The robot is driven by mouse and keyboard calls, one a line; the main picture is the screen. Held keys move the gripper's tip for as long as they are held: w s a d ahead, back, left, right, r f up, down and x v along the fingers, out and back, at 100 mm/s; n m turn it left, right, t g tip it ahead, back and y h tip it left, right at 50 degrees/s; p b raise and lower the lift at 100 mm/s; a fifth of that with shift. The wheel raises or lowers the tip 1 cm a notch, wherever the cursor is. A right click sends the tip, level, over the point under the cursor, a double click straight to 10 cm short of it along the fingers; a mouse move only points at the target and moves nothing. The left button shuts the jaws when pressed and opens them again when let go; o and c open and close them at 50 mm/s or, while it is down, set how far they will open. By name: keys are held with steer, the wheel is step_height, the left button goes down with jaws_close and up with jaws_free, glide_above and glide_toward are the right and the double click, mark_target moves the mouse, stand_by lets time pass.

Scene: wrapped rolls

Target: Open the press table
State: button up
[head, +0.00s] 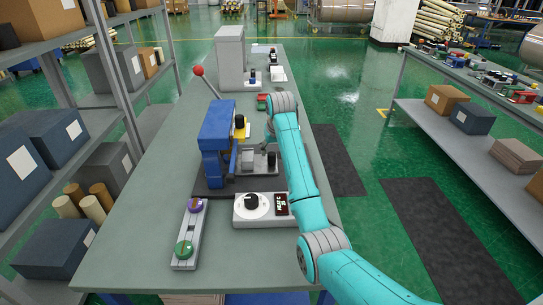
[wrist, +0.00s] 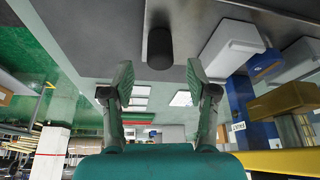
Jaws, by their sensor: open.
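The press (head: 216,138) is a blue upright block with a lever ending in a red ball (head: 198,70), on the bench. Its grey press table (head: 246,161) sits at its right side on a dark base, with a black upright knob (head: 271,160) at the right end. In the wrist view a black cylinder (wrist: 160,48), apparently that knob, stands ahead of my gripper (wrist: 160,70). My gripper is open, its two fingertips either side of the cylinder's near end, with gaps visible on both sides. In the head view my arm largely hides the gripper.
On the bench (head: 150,215), a white box with a black dial (head: 252,207) and a button strip (head: 189,232) stand in front of the press. A grey cabinet (head: 232,55) stands behind it. Shelves with boxes line the left; another bench (head: 460,125) stands right.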

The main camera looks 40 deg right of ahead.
mark_target(272, 154)
steer(key=shift+x, duration=2.3)
